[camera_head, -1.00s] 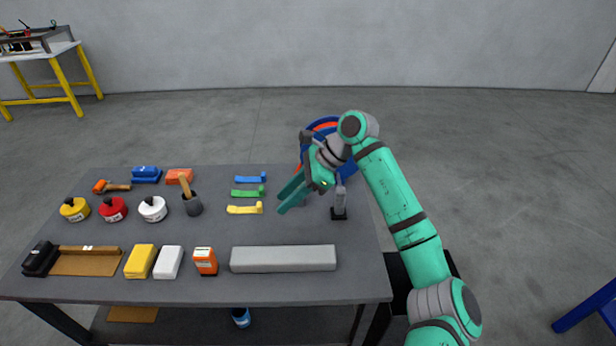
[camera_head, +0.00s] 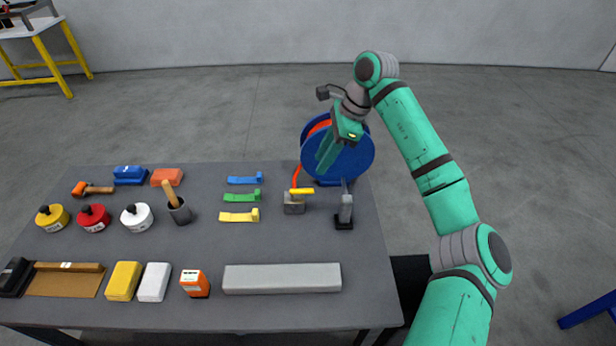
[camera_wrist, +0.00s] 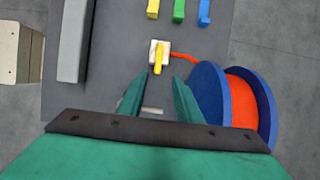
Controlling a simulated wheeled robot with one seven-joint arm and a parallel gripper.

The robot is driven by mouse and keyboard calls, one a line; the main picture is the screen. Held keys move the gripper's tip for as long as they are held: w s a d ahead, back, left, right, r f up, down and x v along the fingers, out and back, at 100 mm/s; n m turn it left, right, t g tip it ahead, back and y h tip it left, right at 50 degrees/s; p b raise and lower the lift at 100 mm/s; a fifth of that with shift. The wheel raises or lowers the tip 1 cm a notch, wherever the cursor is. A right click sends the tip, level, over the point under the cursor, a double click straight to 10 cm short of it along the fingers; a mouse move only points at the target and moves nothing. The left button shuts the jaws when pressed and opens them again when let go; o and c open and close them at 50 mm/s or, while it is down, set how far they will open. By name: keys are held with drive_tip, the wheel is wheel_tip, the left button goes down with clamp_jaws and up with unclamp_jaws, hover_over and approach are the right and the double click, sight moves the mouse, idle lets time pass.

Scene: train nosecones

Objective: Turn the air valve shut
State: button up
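The air valve is a small grey block (camera_head: 294,203) on the table with a yellow lever (camera_head: 302,191) on top. In the head view the lever points right, across the line of the orange hose (camera_head: 296,175) leaving the block. The wrist view shows the lever (camera_wrist: 158,58) pointing down the picture, past the block's edge. My gripper (camera_head: 326,160) is up in front of the blue reel, above and apart from the valve. In the wrist view its two fingers (camera_wrist: 159,97) are spread with nothing between them.
The blue hose reel (camera_head: 360,158) stands behind the valve, close to my gripper. A small grey post on a black base (camera_head: 345,212) stands right of the valve. Blue, green and yellow levers (camera_head: 242,197) lie left. A long grey bar (camera_head: 282,278) lies in front.

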sight(305, 190)
drive_tip(key=x, duration=0.9)
drive_tip(key=shift+a+f, duration=0.15)
drive_tip(key=shift+f, duration=0.15)
drive_tip(key=shift+s+f, duration=0.15)
drive_tip(key=shift+f, duration=0.05)
drive_tip(key=shift+a, duration=0.1)
clamp_jaws()
